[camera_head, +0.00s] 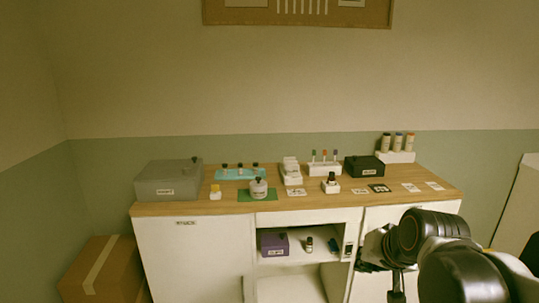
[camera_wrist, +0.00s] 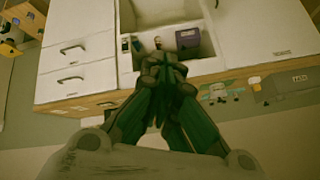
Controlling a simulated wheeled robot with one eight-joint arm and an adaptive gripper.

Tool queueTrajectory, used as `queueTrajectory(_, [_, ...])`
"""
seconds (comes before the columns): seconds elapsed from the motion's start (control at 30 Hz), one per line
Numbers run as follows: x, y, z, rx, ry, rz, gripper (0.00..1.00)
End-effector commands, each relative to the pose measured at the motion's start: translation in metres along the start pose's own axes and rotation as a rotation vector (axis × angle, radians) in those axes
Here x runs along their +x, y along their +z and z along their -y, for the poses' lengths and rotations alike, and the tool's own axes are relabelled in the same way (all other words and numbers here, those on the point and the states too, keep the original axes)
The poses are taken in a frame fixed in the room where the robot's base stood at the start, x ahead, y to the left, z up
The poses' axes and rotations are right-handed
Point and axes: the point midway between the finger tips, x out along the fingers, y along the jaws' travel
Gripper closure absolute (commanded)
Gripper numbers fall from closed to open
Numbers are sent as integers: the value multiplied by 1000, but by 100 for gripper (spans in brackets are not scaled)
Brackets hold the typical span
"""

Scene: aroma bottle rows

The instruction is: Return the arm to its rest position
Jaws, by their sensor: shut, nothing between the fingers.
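My gripper (camera_wrist: 162,72) is shut and empty in the wrist view, its fingers together at the picture's middle. In the head view my dark arm reaches in from the lower right, in front of the right part of the wooden-topped cabinet (camera_head: 200,255). The gripper stands apart from the bottles on the counter. In the wrist view the scene is turned over, with the open shelf of the cabinet beyond the fingertips.
On the counter are a grey box (camera_head: 168,180), a white bottle on a green mat (camera_head: 258,190), a blue tray (camera_head: 230,174), a black box (camera_head: 364,167) and racked bottles. A purple box (camera_head: 274,243) sits on the shelf. A cardboard box (camera_head: 103,272) stands at left.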

Motion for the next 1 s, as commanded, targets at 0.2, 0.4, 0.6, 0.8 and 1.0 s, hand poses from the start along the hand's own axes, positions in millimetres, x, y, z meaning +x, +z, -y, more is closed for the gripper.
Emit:
queueTrajectory(0.2, [-41,58,-10,-175,38,30,100])
queueTrajectory(0.4, [-62,98,-23,-304,67,51,100])
queueTrajectory(0.6, [-69,115,-30,-361,81,61,100])
queueTrajectory(0.8, [-70,116,-30,-365,81,62,100])
queueTrajectory(1.0, [-70,116,-30,-365,81,62,100])
